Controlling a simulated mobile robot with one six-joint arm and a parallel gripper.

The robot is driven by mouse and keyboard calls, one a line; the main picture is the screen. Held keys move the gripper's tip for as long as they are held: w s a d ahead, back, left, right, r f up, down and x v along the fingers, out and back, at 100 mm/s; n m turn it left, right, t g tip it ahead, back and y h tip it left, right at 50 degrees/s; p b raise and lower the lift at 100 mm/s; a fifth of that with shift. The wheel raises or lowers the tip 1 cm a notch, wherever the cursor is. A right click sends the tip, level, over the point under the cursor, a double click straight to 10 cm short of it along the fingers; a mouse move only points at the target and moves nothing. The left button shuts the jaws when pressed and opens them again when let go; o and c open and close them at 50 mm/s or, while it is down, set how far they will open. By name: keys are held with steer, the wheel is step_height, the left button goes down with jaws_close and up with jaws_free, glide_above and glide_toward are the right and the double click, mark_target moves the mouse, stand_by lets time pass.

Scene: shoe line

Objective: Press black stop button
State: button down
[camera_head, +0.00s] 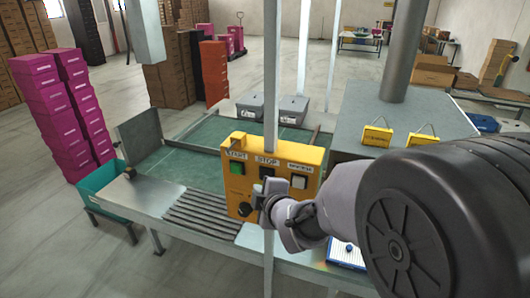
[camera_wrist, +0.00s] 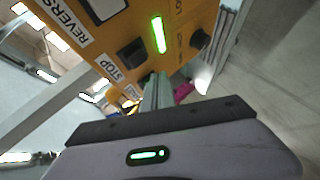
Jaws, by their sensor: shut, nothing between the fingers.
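The yellow control box (camera_head: 284,160) is mounted on a grey post in the head view. Its black stop button (camera_head: 267,172) sits in the middle under the STOP label, and also shows in the wrist view (camera_wrist: 132,53) beside its STOP label. My gripper (camera_head: 261,194) is shut and empty, in front of the box and just below the stop button in the head view. In the wrist view its fingers (camera_wrist: 153,88) point at the box face, close to the stop button. I cannot tell whether they touch the box.
The white reverse button (camera_head: 299,182) is to the right. A dark round knob (camera_wrist: 200,39) is on the box.

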mark_target(261, 179)
steer(key=shift+w+d, duration=0.25)
steer(key=shift+w, duration=0.35)
steer(key=shift+w+d, duration=0.2)
steer(key=shift+w, duration=0.4)
stand_by(1.1)
steer(key=shift+w+d, duration=0.15)
steer(key=shift+w, duration=0.25)
steer(key=shift+w+d, duration=0.15)
steer(key=shift+w, duration=0.35)
stand_by(0.6)
steer(key=shift+b, duration=0.3)
steer(key=shift+s+a+b, duration=0.3)
steer(key=shift+s+b, duration=0.5)
steer(key=shift+s, duration=0.15)
